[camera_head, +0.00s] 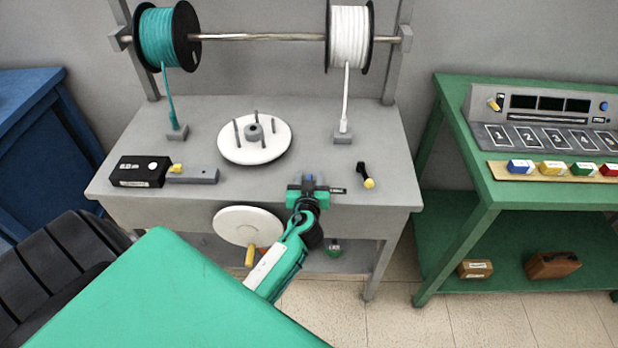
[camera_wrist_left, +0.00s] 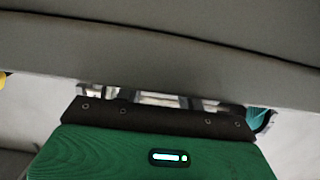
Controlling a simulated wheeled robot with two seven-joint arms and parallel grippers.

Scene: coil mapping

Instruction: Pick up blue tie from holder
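A small blue-labelled block (camera_head: 521,167) sits at the left end of a wooden strip (camera_head: 497,172) on the green bench at right. I cannot tell whether it is the blue tie or its container. My left gripper (camera_head: 309,182) is at the front edge of the grey table, far left of that strip. My right gripper is not in view.
Teal (camera_head: 157,38) and white (camera_head: 348,38) spools hang above. The green bench (camera_head: 470,150) carries a console (camera_head: 545,104); a floor gap separates it from the table.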

